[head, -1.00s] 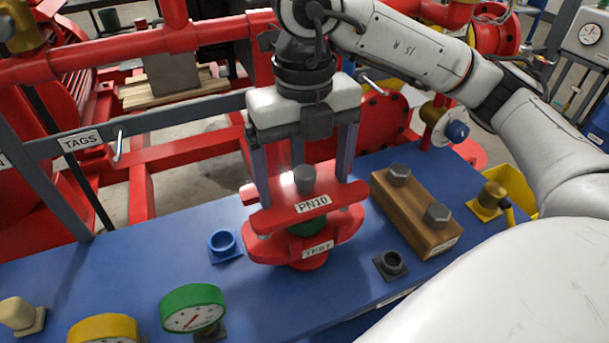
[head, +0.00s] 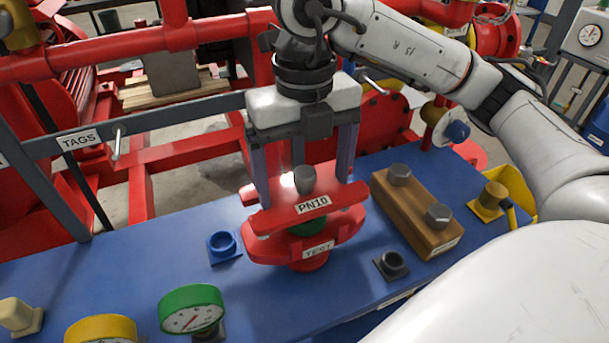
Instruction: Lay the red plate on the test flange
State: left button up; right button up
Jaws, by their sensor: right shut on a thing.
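The red plate (head: 270,221), labelled PN10, has a dark grey knob standing on its middle. My right gripper (head: 304,183) comes down from above with one finger on each side of the knob and is shut on the red plate. The plate is level, just above the red test flange (head: 290,252), which bears a TEST label and stands on the blue bench. A green piece (head: 307,227) shows between plate and flange. Whether the plate touches it, I cannot tell. My left gripper is not in view.
A wooden block (head: 416,213) with two grey bolts stands right of the flange. A blue socket (head: 223,246) and a black socket (head: 391,265) flank it. A green gauge (head: 192,309) and a yellow gauge (head: 100,330) stand at front left. Red pipes run behind.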

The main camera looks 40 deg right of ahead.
aim_at(304, 198)
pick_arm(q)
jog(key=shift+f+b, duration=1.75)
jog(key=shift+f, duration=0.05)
pick_arm(e)
jog(key=shift+f, duration=2.05)
jog(key=o, duration=1.4)
jog(key=shift+c, duration=0.2)
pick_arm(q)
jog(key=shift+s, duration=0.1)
pick_arm(e)
notch_tip(304, 198, up, 3)
jog(key=shift+f+p, duration=0.2)
jog(key=shift+p, duration=0.15)
notch_tip(304, 198, up, 8)
jog(key=shift+f+p, duration=0.2)
jog(key=shift+p, duration=0.75)
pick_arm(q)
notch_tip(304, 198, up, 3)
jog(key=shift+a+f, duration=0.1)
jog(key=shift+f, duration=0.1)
pick_arm(e)
jog(key=shift+r, duration=0.1)
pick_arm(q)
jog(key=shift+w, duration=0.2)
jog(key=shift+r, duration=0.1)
pick_arm(e)
jog(key=shift+s, duration=0.1)
